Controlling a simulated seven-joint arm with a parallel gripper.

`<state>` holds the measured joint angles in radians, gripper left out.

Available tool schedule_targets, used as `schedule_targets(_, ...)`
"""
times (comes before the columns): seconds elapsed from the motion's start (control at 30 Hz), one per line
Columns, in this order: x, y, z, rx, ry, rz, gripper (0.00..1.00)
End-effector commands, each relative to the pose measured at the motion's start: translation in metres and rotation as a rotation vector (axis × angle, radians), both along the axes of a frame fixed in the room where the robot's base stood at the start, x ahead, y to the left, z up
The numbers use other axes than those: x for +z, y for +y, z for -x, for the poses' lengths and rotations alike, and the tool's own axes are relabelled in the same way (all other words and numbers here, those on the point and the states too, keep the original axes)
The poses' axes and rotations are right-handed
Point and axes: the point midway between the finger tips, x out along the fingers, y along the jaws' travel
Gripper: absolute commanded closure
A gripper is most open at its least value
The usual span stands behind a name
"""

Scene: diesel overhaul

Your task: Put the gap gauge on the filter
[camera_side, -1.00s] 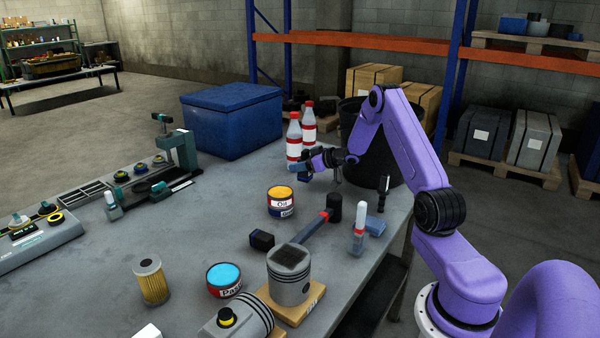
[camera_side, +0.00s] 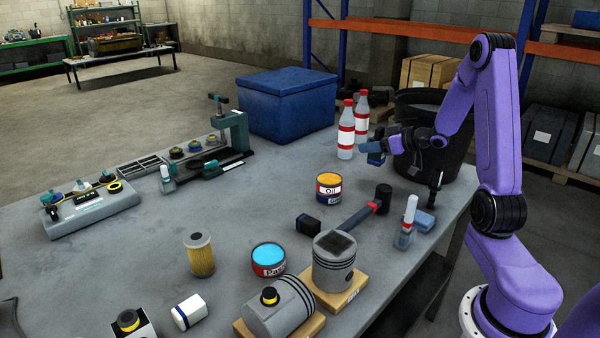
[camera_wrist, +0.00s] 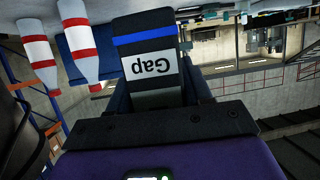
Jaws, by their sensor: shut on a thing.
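The gap gauge (camera_wrist: 150,60) is a dark block with a blue stripe and a grey label reading "Gap", upside down in the wrist view. My gripper (camera_side: 372,150) is shut on it, in the air at the far right of the bench in the side view. The gauge shows there as a small dark and blue block (camera_side: 376,160) under the fingers. The filter (camera_side: 199,255) is a yellow pleated cylinder with a dark top. It stands upright on the bench at the left front, well apart from my gripper, with nothing on its top.
Two red-capped bottles (camera_side: 347,131) stand just left of my gripper. An oil can (camera_side: 329,188), a hammer (camera_side: 362,212), a blue paint can (camera_side: 268,260) and a piston (camera_side: 334,262) stand or lie between gripper and filter. The bench around the filter is mostly clear.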

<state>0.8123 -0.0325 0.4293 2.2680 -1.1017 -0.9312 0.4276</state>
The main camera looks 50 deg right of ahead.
Motion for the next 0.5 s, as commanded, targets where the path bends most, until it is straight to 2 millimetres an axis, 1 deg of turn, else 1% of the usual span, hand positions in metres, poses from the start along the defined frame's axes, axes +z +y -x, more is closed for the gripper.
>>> schedule_targets(0.1, 0.002, 0.002, 0.000, 0.002, -0.003, 0.001, 0.96)
schedule_targets(0.17, 0.003, 0.006, -0.002, 0.010, -0.002, 0.002, 0.96)
schedule_targets(0.27, 0.007, 0.024, -0.011, 0.037, -0.001, 0.004, 0.96)
schedule_targets(0.37, 0.015, 0.055, -0.025, 0.084, 0.002, 0.010, 0.96)
schedule_targets(0.47, 0.024, 0.096, -0.040, 0.143, 0.005, 0.015, 0.96)
schedule_targets(0.5, 0.028, 0.114, -0.044, 0.169, 0.006, 0.017, 0.96)
